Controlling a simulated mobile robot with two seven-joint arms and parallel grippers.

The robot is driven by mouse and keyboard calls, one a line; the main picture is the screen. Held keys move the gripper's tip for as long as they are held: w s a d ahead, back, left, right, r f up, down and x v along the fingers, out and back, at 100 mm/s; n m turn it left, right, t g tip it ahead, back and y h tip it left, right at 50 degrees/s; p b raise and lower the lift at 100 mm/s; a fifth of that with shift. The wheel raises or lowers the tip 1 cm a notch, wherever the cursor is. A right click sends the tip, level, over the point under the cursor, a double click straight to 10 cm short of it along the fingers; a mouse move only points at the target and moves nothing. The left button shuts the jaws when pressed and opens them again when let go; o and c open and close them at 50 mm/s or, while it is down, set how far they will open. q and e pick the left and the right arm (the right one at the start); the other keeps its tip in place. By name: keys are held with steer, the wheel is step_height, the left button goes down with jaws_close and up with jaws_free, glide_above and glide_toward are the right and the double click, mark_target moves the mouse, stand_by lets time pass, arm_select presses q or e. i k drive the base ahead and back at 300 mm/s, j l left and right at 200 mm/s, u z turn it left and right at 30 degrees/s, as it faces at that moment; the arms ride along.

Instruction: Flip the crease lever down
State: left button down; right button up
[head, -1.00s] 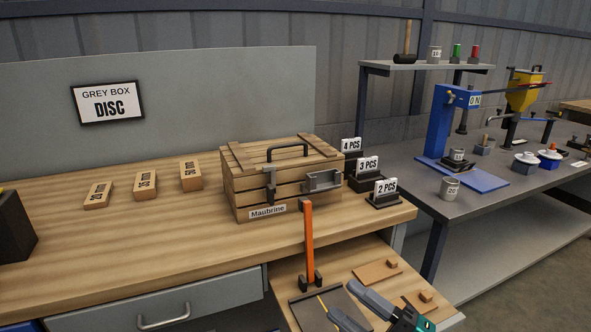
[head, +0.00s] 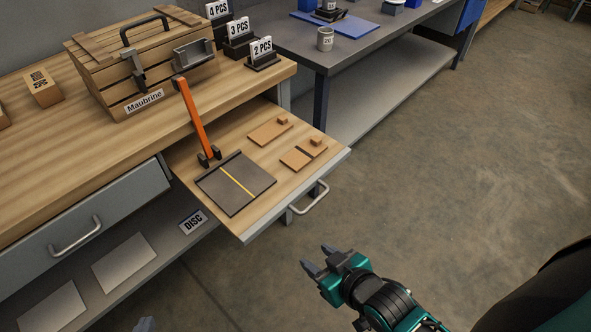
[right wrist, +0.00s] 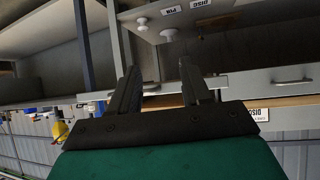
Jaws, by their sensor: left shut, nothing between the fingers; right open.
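The crease lever (head: 194,115) is an orange bar in the head view. My right gripper (head: 314,257) is open and empty, over the floor, in front and to the right of the pull-out board. Its spread fingers also show in the right wrist view (right wrist: 160,80). Only a small tip of my left gripper (head: 145,324) shows at the bottom edge; it is shut and apart from the lever.
The pull-out board (head: 240,228) holds wooden pieces (head: 297,158) right of the plate and has a metal handle (head: 310,198) in front. A wooden box (head: 140,70) stands on the bench behind the lever. The floor at right is clear.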

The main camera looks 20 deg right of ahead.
mark_target(179, 83)
steer(key=k+u, duration=0.1)
steer(key=k, duration=0.55)
steer(key=u, duration=1.9)
steer(key=k+l, duration=0.15)
steer(key=l, duration=0.2)
steer(key=k+l, duration=0.15)
steer(key=l, duration=0.2)
steer(key=k+l, duration=0.15)
steer(key=l, duration=0.2)
steer(key=k+l, duration=0.15)
steer(key=l, duration=0.25)
steer(key=k+l, duration=0.15)
steer(key=l, duration=0.2)
steer(key=k+l, duration=0.15)
steer(key=l, duration=0.2)
